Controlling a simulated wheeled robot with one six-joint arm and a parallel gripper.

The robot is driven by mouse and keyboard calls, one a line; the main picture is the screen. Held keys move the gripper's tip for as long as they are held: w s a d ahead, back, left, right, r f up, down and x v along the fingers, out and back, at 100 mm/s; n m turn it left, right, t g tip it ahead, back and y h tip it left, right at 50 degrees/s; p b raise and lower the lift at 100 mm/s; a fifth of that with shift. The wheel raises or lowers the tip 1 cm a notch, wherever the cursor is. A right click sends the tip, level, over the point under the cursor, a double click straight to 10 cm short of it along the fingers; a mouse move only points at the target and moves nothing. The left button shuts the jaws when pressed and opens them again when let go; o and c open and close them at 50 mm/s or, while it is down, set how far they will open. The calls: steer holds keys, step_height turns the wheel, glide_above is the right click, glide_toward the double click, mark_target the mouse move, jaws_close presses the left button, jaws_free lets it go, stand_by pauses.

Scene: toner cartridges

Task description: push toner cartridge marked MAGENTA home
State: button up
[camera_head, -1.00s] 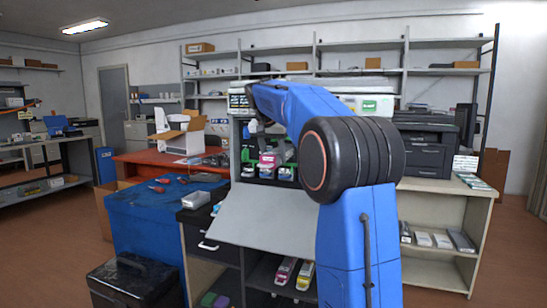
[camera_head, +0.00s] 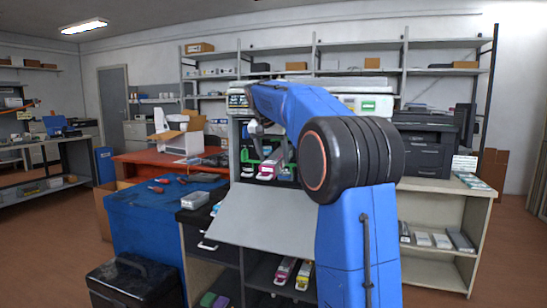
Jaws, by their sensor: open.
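An open printer bay (camera_head: 236,150) stands behind a lowered grey front panel (camera_head: 262,222). A cartridge with a pink-magenta body (camera_head: 271,164) sits in the bay, its pale front end toward me. Its lettering is too small to read, and I cannot tell how far in it sits. A green part shows to its left, and another cartridge front (camera_head: 288,172) to its right, partly hidden by my arm. My gripper (camera_head: 257,140) is open at the bay mouth, above and left of the magenta cartridge. Its fingertips are small and partly hidden; I cannot tell whether they touch anything.
Pink (camera_head: 284,270) and yellow (camera_head: 304,274) cartridges lie on the shelf below the panel. A blue bench (camera_head: 150,225) with tools stands left, a black case (camera_head: 130,282) on the floor before it. A black printer (camera_head: 425,150) stands right.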

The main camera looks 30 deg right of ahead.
mark_target(271, 162)
steer(key=shift+s+a, duration=0.65)
steer(key=shift+a, duration=0.15)
steer(key=shift+s+a, duration=0.6)
steer(key=shift+a, duration=0.2)
steer(key=shift+v, duration=4)
